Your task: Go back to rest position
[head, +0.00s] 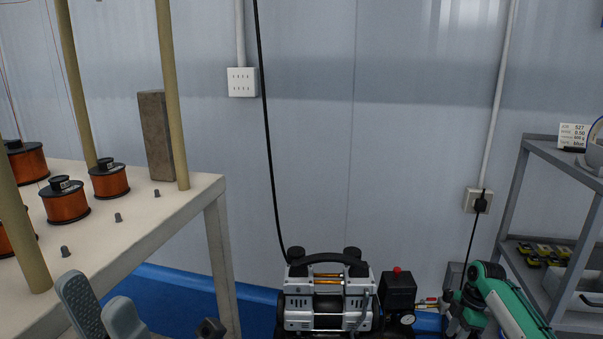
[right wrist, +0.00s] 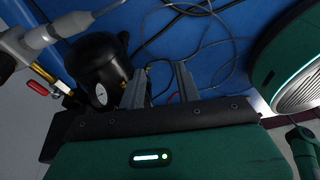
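My left gripper (head: 98,292) is at the bottom left of the head view, in front of the near edge of the table. Its two grey fingers are apart and nothing shows between them. My right gripper (right wrist: 160,82) shows in the right wrist view. Its two grey fingers are apart, with only blue floor and cables seen between them. The fingers point down towards the floor beside the black tank (right wrist: 95,65) of the compressor. My right gripper's fingers cannot be made out in the head view, where a green arm enters at the lower right.
A pale table (head: 150,225) with copper wire coils (head: 65,200), posts and a grey block (head: 155,135) stands at the left. An air compressor (head: 328,292) sits low in the middle. A grey shelf (head: 568,165) stands at the right. Cables (right wrist: 215,40) lie on the floor.

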